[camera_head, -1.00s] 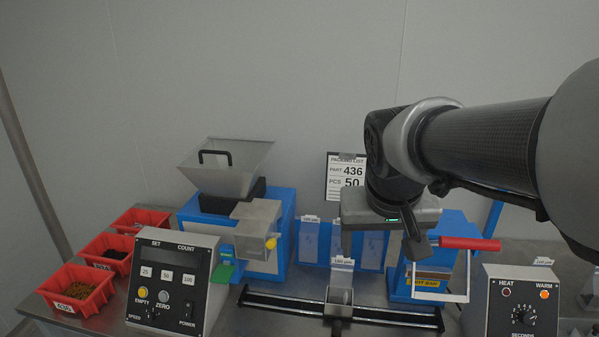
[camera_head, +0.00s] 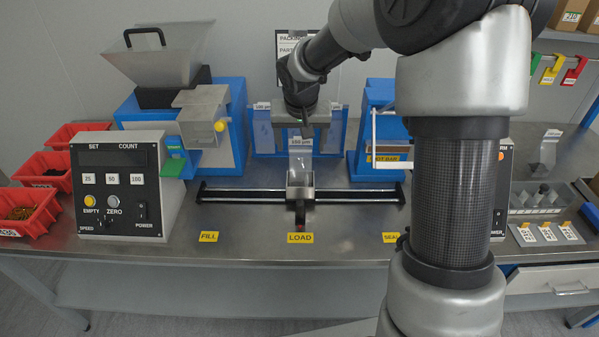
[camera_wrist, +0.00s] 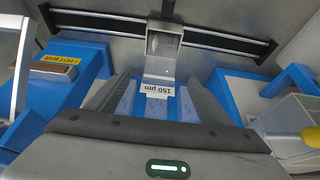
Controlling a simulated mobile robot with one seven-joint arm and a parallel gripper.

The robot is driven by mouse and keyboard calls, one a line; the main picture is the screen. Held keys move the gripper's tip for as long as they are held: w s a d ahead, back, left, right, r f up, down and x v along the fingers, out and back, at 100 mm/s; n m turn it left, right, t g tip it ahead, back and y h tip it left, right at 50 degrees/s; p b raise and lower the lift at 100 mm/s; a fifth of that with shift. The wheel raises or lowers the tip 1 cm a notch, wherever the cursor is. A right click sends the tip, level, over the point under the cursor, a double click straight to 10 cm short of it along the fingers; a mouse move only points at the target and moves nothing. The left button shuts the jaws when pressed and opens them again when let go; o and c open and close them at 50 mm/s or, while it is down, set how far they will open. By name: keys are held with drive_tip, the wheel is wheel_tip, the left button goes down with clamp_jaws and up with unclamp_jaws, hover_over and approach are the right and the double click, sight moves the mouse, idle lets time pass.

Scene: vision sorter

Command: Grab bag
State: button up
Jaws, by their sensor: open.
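My gripper (camera_wrist: 155,97) is over the middle of the blue bag rack (camera_head: 343,130) and points down. Its two grey fingers are apart, one on each side of a clear bag (camera_wrist: 148,108) with a white "150 µm" label (camera_wrist: 157,89). I cannot tell whether either finger touches the bag. In the head view my gripper (camera_head: 301,122) hides the middle of the rack top. Other labelled bags show to its left (camera_head: 262,130) and right (camera_head: 334,130).
A carriage with a grey holder (camera_head: 300,190) stands on a black rail (camera_head: 245,193) in front of the rack. The blue counting machine (camera_head: 236,120) is left and the blue sealer (camera_head: 370,120) right. A control box (camera_head: 122,185) and red bins (camera_head: 28,208) stand further left.

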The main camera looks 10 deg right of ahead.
sight(300, 160)
drive_tip(key=x, duration=0.4)
drive_tip(key=shift+f+b, duration=0.3)
drive_tip(key=b+x, duration=0.1)
drive_tip(key=x, duration=0.4)
drive_tip(key=shift+s+f, duration=0.1)
drive_tip(key=shift+f, duration=0.05)
drive_tip(key=c, duration=1.1)
